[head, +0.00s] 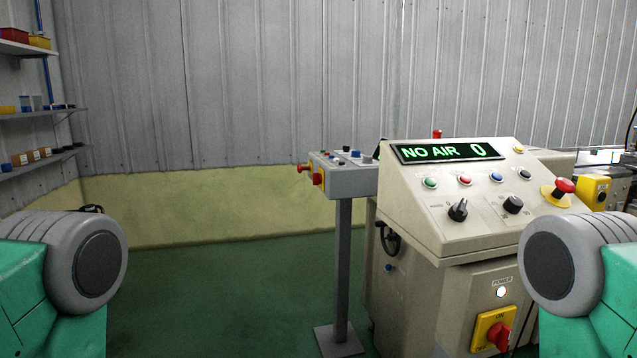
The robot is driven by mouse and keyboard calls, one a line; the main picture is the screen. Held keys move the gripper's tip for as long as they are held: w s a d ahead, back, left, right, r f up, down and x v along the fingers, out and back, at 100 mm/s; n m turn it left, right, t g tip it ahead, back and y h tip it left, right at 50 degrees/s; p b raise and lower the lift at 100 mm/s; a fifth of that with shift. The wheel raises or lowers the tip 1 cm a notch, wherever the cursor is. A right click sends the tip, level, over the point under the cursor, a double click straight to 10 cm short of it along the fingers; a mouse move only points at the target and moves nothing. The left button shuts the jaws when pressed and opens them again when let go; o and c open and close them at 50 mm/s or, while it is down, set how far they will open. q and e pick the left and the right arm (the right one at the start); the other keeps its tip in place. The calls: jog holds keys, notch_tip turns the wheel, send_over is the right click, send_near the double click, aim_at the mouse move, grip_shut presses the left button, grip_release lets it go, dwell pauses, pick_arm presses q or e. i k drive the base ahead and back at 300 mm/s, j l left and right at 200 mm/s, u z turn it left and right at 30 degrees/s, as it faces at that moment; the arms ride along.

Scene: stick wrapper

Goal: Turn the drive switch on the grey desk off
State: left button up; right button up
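The grey desk (352,183) is a small sloped control box on a grey post, left of the beige console. Its top carries several small knobs and buttons, including a blue one and a dark one, too small to read. On its left face are a red mushroom-type knob (304,168) and a red handle on a yellow plate (318,177). I cannot tell which control is the drive switch, or its position. Only my green and grey arm parts show at the left and right edges; neither gripper is in view.
The beige console (470,220) shows "NO AIR 0" on its display (446,151). It has buttons, black knobs, a red emergency button (564,186) and a red power switch (499,335). Shelves (40,114) stand at far left. Green floor (230,290) is clear left of the post.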

aim_at(317, 178)
jog(key=z, duration=0.45)
jog(key=i+j+z, duration=0.3)
jog(key=j+z, duration=0.3)
jog(key=i+j+z, duration=0.1)
jog(key=j+z, duration=0.2)
jog(key=j, duration=0.2)
jog(key=j+z, duration=0.3)
jog(key=i+j, duration=0.05)
jog(key=j, duration=0.05)
